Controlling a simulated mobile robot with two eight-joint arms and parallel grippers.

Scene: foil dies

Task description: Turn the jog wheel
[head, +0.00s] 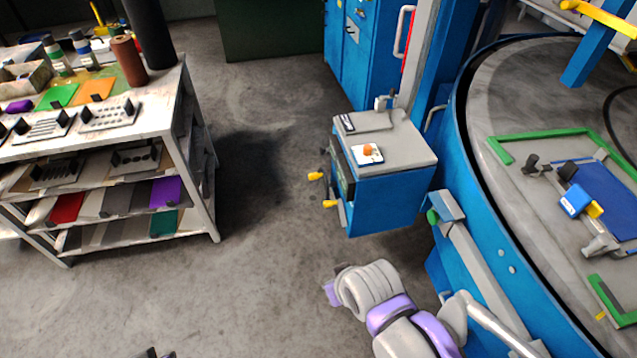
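I cannot clearly make out a jog wheel. A blue control cabinet (390,205) with a grey top stands in the middle of the head view. On its top is a small white box with an orange knob (368,150). Yellow-ended handles (329,204) stick out from its left side. A green round knob (432,216) sits on the blue machine just right of the cabinet. My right arm comes in from the bottom right, and its end (333,290) is below and apart from the cabinet; its fingers are not clear. Small dark tips (153,353) at the bottom edge may be my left gripper.
A white shelf rack (190,165) with plates and coloured sheets stands at the left. A large round table (505,110) with a blue rim and green bars fills the right. A blue locker (360,65) stands behind. The grey floor (250,270) between rack and cabinet is clear.

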